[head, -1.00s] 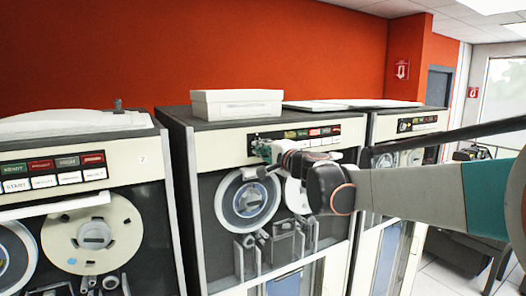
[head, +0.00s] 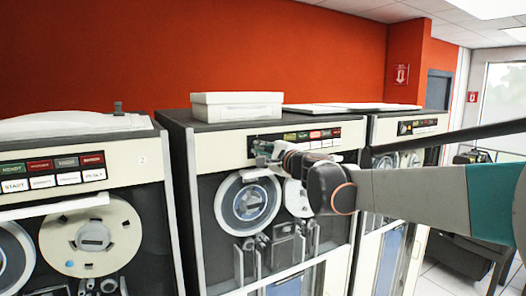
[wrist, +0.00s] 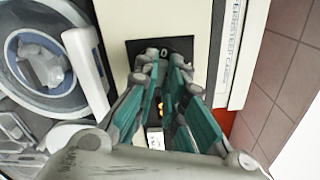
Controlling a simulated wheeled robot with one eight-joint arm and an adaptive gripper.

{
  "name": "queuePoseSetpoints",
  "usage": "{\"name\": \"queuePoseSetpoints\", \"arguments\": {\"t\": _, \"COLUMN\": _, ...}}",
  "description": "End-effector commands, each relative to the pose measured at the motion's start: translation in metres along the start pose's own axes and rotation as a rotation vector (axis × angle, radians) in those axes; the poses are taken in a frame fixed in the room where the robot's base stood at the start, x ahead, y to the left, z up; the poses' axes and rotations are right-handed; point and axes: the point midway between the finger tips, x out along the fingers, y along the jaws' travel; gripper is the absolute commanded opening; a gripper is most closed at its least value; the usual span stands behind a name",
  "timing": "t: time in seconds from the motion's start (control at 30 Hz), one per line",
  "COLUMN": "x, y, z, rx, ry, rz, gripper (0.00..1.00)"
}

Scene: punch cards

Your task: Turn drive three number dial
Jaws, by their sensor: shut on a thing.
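The drive three number dial sits at the left end of the black control strip on the middle tape drive (head: 205,152). In the wrist view its black plate (wrist: 184,45) shows a white digit that looks like 0 at the fingertips. My gripper (head: 262,150) reaches in from the right against this strip. In the wrist view my gripper (wrist: 162,62) has its fingertips together at the plate, shut on the dial. The fingertips hide most of the dial itself.
The tape reel (head: 248,202) is just below my gripper. Coloured buttons (head: 312,134) run right of the dial. A white box (head: 236,105) stands on top of the drive. Other drives flank it on the left (head: 140,150) and right (head: 400,127).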

Motion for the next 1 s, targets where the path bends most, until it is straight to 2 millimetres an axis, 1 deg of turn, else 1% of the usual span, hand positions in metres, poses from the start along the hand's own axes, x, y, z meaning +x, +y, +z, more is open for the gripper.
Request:
{"name": "queuePoseSetpoints", "arguments": {"t": 0.17, "x": -0.001, "y": 0.002, "z": 0.0, "rx": -0.003, "ry": 0.0, "rz": 0.001, "gripper": 0.0}}
{"name": "queuePoseSetpoints", "arguments": {"t": 0.2, "x": -0.001, "y": 0.002, "z": 0.0, "rx": -0.003, "ry": 0.0, "rz": 0.001, "gripper": 0.19}}
{"name": "queuePoseSetpoints", "arguments": {"t": 0.23, "x": -0.001, "y": 0.001, "z": 0.0, "rx": -0.003, "ry": 0.0, "rz": 0.001, "gripper": 0.26}}
{"name": "queuePoseSetpoints", "arguments": {"t": 0.27, "x": -0.001, "y": 0.001, "z": 0.0, "rx": -0.003, "ry": 0.0, "rz": 0.001, "gripper": 0.3}}
{"name": "queuePoseSetpoints", "arguments": {"t": 0.57, "x": 0.0, "y": 0.001, "z": 0.0, "rx": -0.002, "ry": 0.0, "rz": 0.0, "gripper": 0.3}}
{"name": "queuePoseSetpoints", "arguments": {"t": 0.67, "x": -0.004, "y": 0.0, "z": 0.0, "rx": -0.002, "ry": 0.0, "rz": 0.0, "gripper": 0.3}}
{"name": "queuePoseSetpoints", "arguments": {"t": 0.77, "x": -0.013, "y": 0.0, "z": 0.0, "rx": -0.002, "ry": 0.001, "rz": 0.0, "gripper": 0.3}}
{"name": "queuePoseSetpoints", "arguments": {"t": 0.83, "x": -0.024, "y": 0.0, "z": 0.0, "rx": -0.002, "ry": 0.001, "rz": 0.0, "gripper": 0.3}}
{"name": "queuePoseSetpoints", "arguments": {"t": 1.0, "x": -0.058, "y": 0.0, "z": -0.001, "rx": -0.002, "ry": 0.002, "rz": 0.0, "gripper": 0.3}}
